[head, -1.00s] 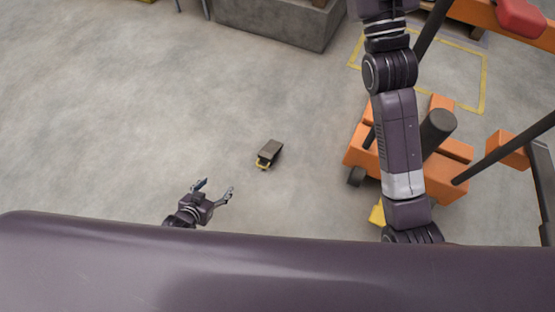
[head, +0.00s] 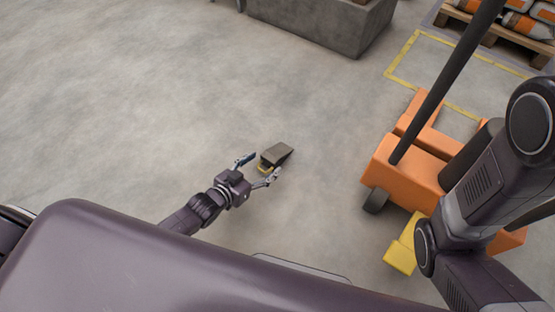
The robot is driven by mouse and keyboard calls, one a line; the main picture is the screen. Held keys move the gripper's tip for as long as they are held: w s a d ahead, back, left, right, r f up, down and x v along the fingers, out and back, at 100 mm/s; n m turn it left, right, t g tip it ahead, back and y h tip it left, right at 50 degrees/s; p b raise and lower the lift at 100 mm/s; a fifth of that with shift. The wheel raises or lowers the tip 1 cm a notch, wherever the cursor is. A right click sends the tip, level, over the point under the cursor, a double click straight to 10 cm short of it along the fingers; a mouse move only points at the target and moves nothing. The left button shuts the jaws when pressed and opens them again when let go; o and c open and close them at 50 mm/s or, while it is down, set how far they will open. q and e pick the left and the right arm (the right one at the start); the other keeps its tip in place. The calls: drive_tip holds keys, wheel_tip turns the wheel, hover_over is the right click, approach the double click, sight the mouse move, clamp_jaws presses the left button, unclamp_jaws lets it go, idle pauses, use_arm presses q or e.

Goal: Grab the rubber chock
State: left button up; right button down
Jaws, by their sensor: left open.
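The rubber chock (head: 278,153) is a small dark wedge with a yellow part at its near end. It lies on the concrete floor near the middle of the head view. My left gripper (head: 257,167) is open, with its two fingers spread toward the chock's yellow end. The fingertips are close to that end, one on each side of it in the picture. I cannot tell whether they touch it or how high they are above the floor. My right arm shows at the right, but its gripper is outside the view.
An orange wheeled machine (head: 405,176) with a dark post stands to the right of the chock. A yellow block (head: 402,256) is at its near side. A grey plinth (head: 330,22) and a pallet with bags (head: 505,30) are at the back. The floor at left is clear.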

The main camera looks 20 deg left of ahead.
sight(267, 160)
use_arm(q)
drive_tip(key=b+x, duration=0.4)
drive_tip(key=x, duration=0.1)
drive_tip(key=shift+a+f+b, duration=0.25)
drive_tip(key=shift+f+b, duration=0.1)
drive_tip(key=shift+b, duration=0.05)
drive_tip(key=shift+w+d+f+b, duration=0.1)
drive_tip(key=shift+w+d+b, duration=0.1)
drive_tip(key=shift+w+b, duration=0.15)
drive_tip(key=c, duration=1.4)
drive_tip(key=shift+w, duration=0.1)
drive_tip(key=shift+c, duration=0.6)
drive_tip(key=shift+r, duration=0.25)
